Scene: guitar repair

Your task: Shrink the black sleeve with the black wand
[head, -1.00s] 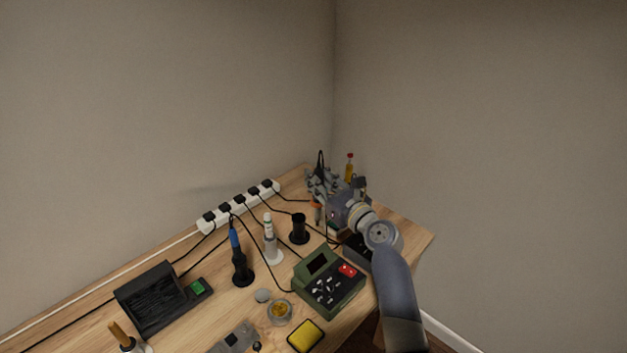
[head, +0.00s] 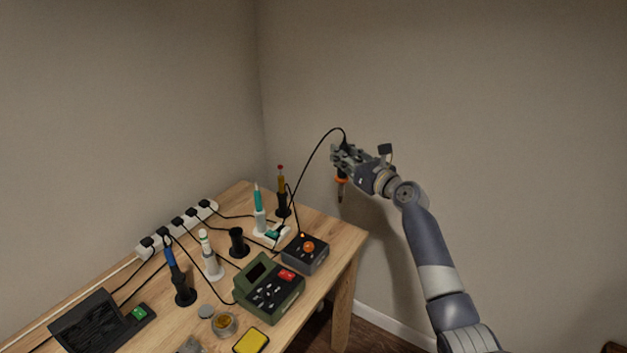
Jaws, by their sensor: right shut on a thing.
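My right gripper (head: 342,163) is shut on a corded wand, raised in the air off to the right of the bench. The wand shows an orange collar and a dark lower end (head: 341,190) pointing down; the fingers cover its upper part. I take it for the black wand. Its black cable arcs from its top down to the bench. I cannot make out the black sleeve. My left gripper is not in view.
The wooden bench (head: 318,285) carries a dark box with an orange knob (head: 309,246), a green station (head: 270,290), an empty black stand (head: 237,243), a teal-handled tool (head: 258,205), a yellow sponge (head: 251,341) and a power strip (head: 177,230). Air right of the bench is clear.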

